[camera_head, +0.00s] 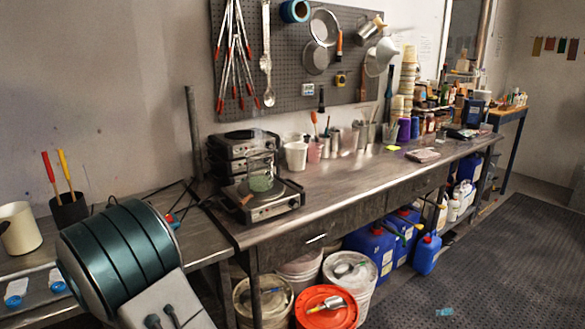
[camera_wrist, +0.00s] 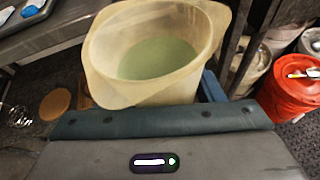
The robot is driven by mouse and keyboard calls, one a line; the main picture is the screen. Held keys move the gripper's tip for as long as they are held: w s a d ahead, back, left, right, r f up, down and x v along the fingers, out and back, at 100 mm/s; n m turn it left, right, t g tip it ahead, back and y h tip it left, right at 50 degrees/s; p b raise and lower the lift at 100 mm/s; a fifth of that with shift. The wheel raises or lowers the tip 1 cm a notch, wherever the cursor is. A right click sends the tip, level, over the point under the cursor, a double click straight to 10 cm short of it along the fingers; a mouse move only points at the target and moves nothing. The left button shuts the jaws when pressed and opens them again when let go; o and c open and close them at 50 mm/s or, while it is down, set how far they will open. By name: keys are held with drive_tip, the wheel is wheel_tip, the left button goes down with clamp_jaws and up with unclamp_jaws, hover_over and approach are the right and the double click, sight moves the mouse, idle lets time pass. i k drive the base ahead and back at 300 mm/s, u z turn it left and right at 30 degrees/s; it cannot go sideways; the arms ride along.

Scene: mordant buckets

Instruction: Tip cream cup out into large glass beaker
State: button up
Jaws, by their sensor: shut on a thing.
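A cream, translucent cup (camera_wrist: 195,82) with a wide spout fills the middle of the wrist view, and pale green matter shows inside it. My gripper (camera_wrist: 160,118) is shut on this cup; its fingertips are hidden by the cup. In the head view the held cup and gripper are hidden behind my arm. A clear glass beaker (camera_head: 262,182) with greenish contents stands on the front hot plate (camera_head: 270,204) on the steel bench, right of my arm. Another cream cup (camera_head: 18,229) stands at the far left of the left table.
A dark holder (camera_head: 69,209) with red and yellow handles stands on the left table. White cups (camera_head: 296,155) stand right of the hot plates. A bucket with an orange-red lid (camera_head: 326,307) and blue jugs (camera_head: 370,252) sit beneath the bench. Floor (camera_head: 500,270) is open at right.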

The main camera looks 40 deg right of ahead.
sight(260, 170)
drive_tip(key=z, duration=1.4)
drive_tip(key=i, duration=0.1)
